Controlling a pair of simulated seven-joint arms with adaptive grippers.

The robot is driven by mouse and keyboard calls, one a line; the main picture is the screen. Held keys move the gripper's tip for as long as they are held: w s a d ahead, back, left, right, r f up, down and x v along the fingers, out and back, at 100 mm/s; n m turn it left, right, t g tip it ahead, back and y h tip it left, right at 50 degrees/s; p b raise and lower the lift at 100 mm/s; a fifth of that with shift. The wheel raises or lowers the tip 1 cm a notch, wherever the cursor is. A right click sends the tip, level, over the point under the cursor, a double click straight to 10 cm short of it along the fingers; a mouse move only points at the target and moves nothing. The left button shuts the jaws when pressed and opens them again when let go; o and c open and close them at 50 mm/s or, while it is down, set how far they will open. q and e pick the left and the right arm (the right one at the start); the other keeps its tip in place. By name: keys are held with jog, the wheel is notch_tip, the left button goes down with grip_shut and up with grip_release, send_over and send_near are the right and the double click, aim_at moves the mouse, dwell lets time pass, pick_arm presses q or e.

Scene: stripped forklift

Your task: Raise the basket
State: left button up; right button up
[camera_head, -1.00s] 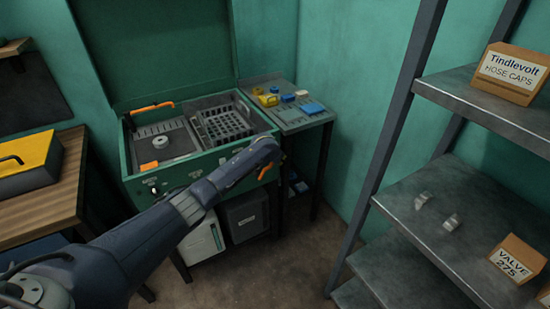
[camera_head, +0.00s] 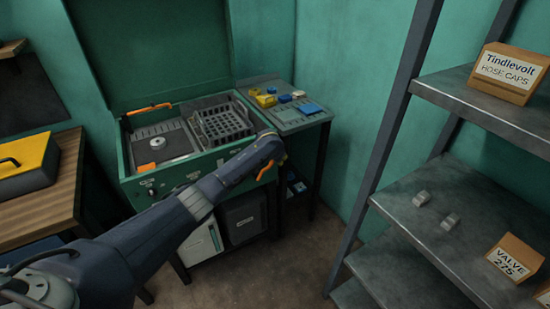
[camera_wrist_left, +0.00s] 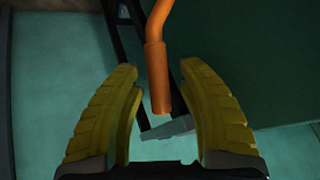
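The grey perforated basket (camera_head: 222,126) sits in the right part of the open green washer (camera_head: 130,185), with its rim near the top of the tub. My left arm reaches in from the left to the washer's front right corner. An orange handle (camera_head: 265,170) shows there, partly hidden by the arm. In the left wrist view, my left gripper (camera_wrist_left: 163,98) has its yellow fingers apart, with the orange handle (camera_wrist_left: 157,70) between them and a visible gap on both sides. In the head view the fingers are mostly hidden. My right gripper is not in view.
A side table (camera_head: 290,118) with small yellow and blue items adjoins the washer's right. A metal shelf rack (camera_head: 400,205) with boxes stands at right. A workbench (camera_head: 65,190) with a yellow-lidded case (camera_head: 25,160) is at left. The floor between washer and rack is clear.

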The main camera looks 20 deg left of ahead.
pick_arm(q)
jog(key=shift+s+d, duration=0.1)
jog(key=v, duration=1.1)
jog(key=shift+s+r, duration=0.25)
jog(key=shift+r, duration=0.1)
dwell(0.4)
